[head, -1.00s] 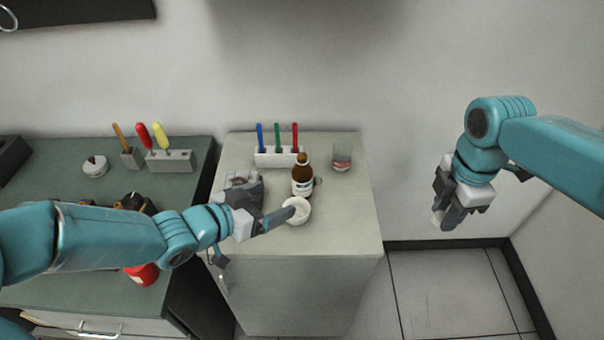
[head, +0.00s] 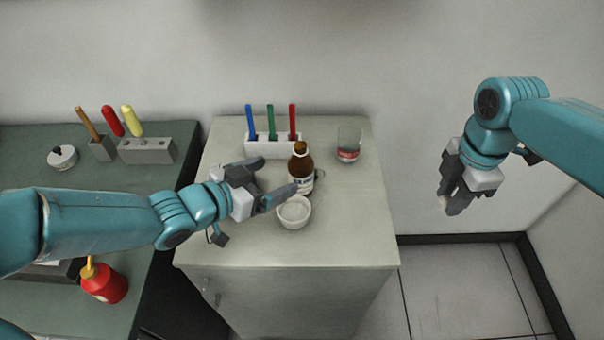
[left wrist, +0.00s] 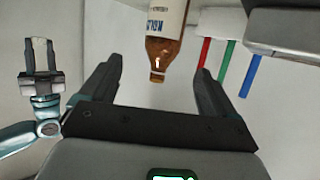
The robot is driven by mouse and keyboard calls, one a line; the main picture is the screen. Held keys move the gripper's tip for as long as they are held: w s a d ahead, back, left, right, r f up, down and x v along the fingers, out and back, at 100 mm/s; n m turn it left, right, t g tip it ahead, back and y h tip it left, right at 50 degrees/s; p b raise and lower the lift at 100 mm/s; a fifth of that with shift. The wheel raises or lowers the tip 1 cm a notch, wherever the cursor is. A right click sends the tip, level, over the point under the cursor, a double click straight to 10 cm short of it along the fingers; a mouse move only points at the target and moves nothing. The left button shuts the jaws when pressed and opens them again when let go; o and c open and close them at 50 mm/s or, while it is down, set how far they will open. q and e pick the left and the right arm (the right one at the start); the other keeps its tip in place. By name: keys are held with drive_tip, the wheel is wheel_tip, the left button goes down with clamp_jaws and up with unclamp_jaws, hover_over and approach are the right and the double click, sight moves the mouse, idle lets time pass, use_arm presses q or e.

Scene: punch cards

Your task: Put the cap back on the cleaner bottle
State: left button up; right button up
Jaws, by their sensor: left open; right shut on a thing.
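The cleaner bottle (head: 302,169) is brown with a white label and stands upright on the light cabinet. Its brown neck shows no cap. My left gripper (head: 276,174) is open, its fingertips just left of the bottle, which is not gripped. In the left wrist view the bottle (left wrist: 163,45) appears upside down, with its neck between the two open fingers. My right gripper (head: 447,201) is far to the right, off the cabinet, shut on a small pale thing, probably the cap (head: 443,203); the fingers hide most of it.
A white bowl (head: 294,213) stands close in front of the bottle, by my left gripper's near finger. A white holder (head: 268,148) with blue, green and red pens is behind, and a glass (head: 348,145) is behind right. The cabinet's right front is clear.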

sight(293, 169)
drive_tip(key=shift+s+a+r, duration=0.1)
drive_tip(key=shift+s+a, duration=0.05)
drive_tip(key=shift+a, duration=0.15)
drive_tip(key=shift+d, duration=0.25)
use_arm(q)
drive_tip(key=x, duration=0.6)
drive_tip(key=shift+f, duration=0.15)
drive_tip(key=shift+w+d, duration=0.1)
drive_tip(key=shift+w, duration=0.05)
use_arm(e)
drive_tip(key=shift+s+a, duration=0.1)
drive_tip(key=shift+a, duration=0.1)
use_arm(q)
drive_tip(key=shift+d, duration=0.1)
use_arm(e)
drive_tip(key=shift+d, duration=0.15)
use_arm(q)
drive_tip(key=p+x, duration=0.1)
drive_tip(key=x, duration=0.3)
drive_tip(key=shift+w+f, duration=0.1)
drive_tip(key=shift+w, duration=0.25)
use_arm(e)
drive_tip(key=shift+r, duration=0.6)
use_arm(q)
drive_tip(key=shift+w+d+f, duration=0.15)
drive_tip(key=shift+w+d, duration=0.05)
drive_tip(key=shift+s, duration=0.1)
